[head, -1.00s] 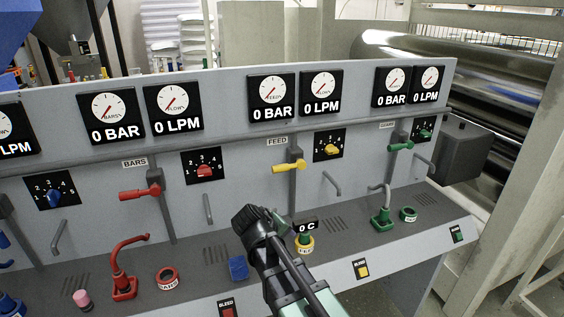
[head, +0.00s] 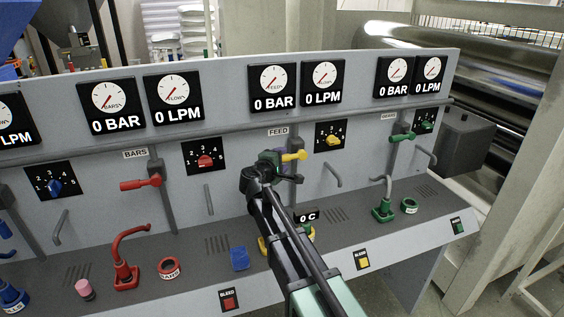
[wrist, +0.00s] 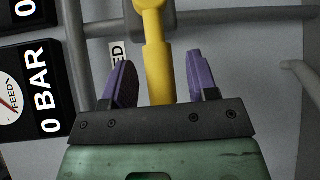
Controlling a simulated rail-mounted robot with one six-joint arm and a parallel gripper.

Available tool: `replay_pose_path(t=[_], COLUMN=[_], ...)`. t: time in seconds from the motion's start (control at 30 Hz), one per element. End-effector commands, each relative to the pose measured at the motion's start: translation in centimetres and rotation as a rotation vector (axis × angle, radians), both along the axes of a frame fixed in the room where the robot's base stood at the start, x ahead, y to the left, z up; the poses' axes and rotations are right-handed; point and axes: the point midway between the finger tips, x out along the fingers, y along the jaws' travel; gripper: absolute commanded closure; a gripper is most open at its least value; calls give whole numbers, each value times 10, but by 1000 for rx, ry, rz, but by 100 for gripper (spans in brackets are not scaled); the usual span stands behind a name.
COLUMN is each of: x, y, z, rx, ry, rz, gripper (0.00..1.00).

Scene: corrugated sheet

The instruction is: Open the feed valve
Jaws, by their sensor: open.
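The feed valve has a yellow lever handle (head: 294,156) under the FEED label (head: 278,132) on the grey panel. In the wrist view the yellow handle (wrist: 158,60) stands between the two purple finger pads of my gripper (wrist: 160,85), with a gap on each side. My gripper (head: 276,163) is open around the handle in the head view, and my arm hides part of the valve there.
The feed gauges (head: 272,88) above read 0 BAR and 0 LPM. A yellow numbered dial (head: 332,138) is to the right. A red lever (head: 140,183) is to the left and a green lever (head: 402,137) to the right. Grey pipes run along the panel.

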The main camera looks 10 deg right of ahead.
Motion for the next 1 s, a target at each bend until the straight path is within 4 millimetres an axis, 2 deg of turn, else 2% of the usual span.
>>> replay_pose_path(t=[0.1,0.33,0.67,0.87,1.0], x=[7,7,6,6,7], y=[-6,-6,-6,-5,3], z=[-1,-1,-1,-2,-4], rx=[1,1,1,0,-14], ry=[-1,0,0,0,-1], rz=[0,0,0,0,10], gripper=[46,48,98,100,100])
